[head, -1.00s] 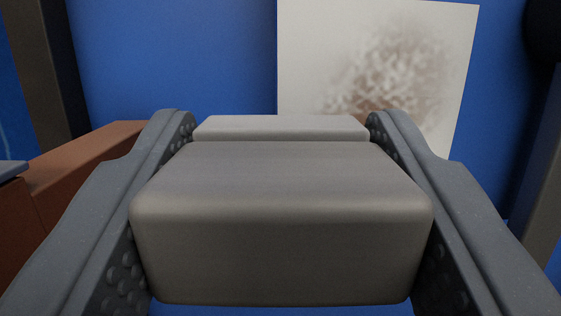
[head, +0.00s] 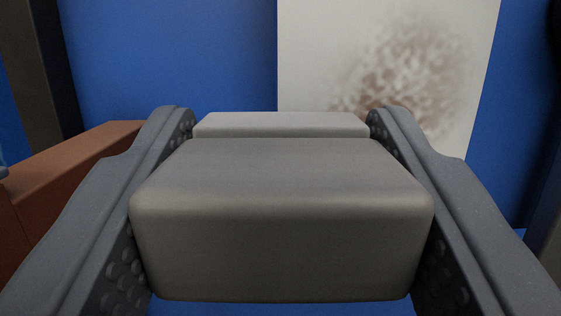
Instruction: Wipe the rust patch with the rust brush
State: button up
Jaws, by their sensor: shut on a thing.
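My gripper (head: 281,125) is shut on a grey block-shaped thing, the rust brush (head: 281,215), with one finger on its left side and one on its right. The brush fills the lower middle of the head view, and its far face is hidden. The rust patch (head: 415,75) is a mottled brown stain on a white panel (head: 305,50) ahead, up and right of the brush. The brush covers the panel's lower left part. The brush appears apart from the panel, but I cannot tell the exact gap.
A blue wall (head: 170,55) stands behind the panel. A reddish-brown box-like block (head: 75,170) is at the left, and a dark upright post (head: 35,70) stands at the far left. Another dark upright (head: 545,190) is at the right edge.

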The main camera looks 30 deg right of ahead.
jog(key=shift+w+d, duration=0.2)
jog(key=shift+w, duration=0.2)
jog(key=shift+s+d, duration=0.1)
